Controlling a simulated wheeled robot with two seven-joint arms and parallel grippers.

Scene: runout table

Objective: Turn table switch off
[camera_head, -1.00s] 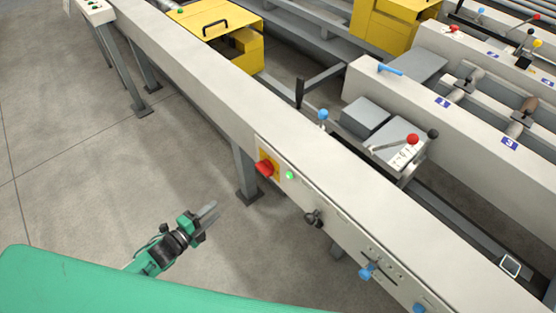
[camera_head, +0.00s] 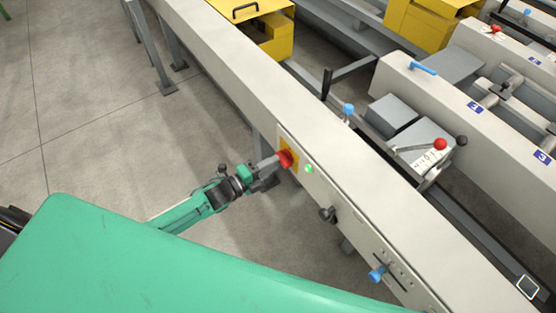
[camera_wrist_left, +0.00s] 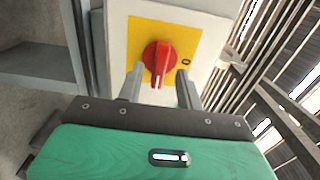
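The table switch is a red rotary knob (camera_head: 285,158) on a yellow plate (camera_head: 292,147), on the front face of the long grey runout table (camera_head: 236,84). In the left wrist view the red knob (camera_wrist_left: 158,62) shows large, its handle upright with a white line pointing down; an "O" mark is at the plate's right. My left gripper (camera_head: 272,164) is at the knob in the head view. In the wrist view its two fingers (camera_wrist_left: 159,90) are open, one on each side of the knob's lower part; contact cannot be told. My right gripper is not in view.
A lit green light (camera_head: 309,169) sits right of the switch. A black knob (camera_head: 327,214) and a blue handle (camera_head: 377,273) stick out further along the same face. Open floor (camera_head: 95,120) lies left of the table.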

